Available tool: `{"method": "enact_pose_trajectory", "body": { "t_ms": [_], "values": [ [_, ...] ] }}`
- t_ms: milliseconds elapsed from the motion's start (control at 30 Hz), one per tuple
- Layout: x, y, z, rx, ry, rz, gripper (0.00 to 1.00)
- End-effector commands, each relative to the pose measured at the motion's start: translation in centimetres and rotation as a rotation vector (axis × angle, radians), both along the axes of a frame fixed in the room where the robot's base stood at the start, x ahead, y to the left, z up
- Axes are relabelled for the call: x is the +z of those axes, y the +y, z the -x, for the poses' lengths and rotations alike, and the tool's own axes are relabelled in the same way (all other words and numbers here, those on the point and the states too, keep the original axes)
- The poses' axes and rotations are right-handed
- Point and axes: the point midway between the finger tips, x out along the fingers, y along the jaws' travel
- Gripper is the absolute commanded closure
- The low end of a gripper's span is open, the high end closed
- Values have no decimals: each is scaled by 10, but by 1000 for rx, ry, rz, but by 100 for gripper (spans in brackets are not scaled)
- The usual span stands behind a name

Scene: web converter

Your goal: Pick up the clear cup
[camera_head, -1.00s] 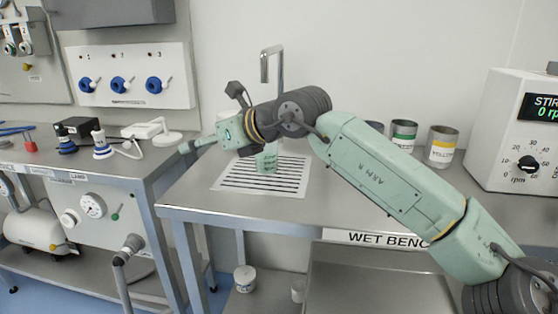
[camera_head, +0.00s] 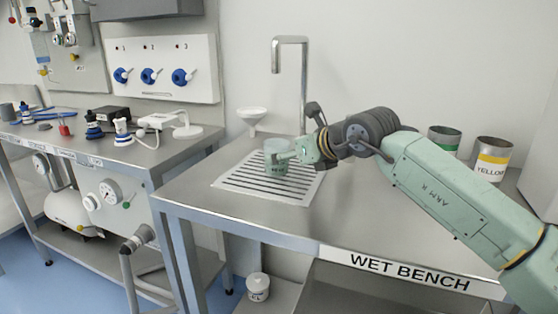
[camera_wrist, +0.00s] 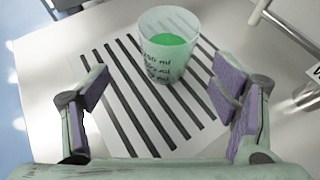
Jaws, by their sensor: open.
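The clear cup (camera_head: 277,158) stands upright on the striped drain mat (camera_head: 238,178) on the wet bench. In the wrist view the clear cup (camera_wrist: 168,62) has dark writing on its side and bright green liquid inside. My gripper (camera_head: 285,157) reaches in from the right at the cup's height. In the wrist view my gripper (camera_wrist: 166,95) is open, with purple pads on both fingers. The cup is ahead of the fingertips and between their lines, nearer the right finger. Nothing is held.
A tall tap (camera_head: 303,85) and a white funnel (camera_head: 252,117) stand behind the mat. Cans with green (camera_head: 444,139) and yellow (camera_head: 492,158) bands stand at the right. The bench front left of my arm is clear.

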Motion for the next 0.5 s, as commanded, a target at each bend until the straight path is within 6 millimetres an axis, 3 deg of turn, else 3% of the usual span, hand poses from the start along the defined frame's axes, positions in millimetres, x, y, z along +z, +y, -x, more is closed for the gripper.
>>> {"method": "enact_pose_trajectory", "body": {
  "t_ms": [500],
  "values": [
    [-31,22,-46,1,1,-2,20]
  ]
}}
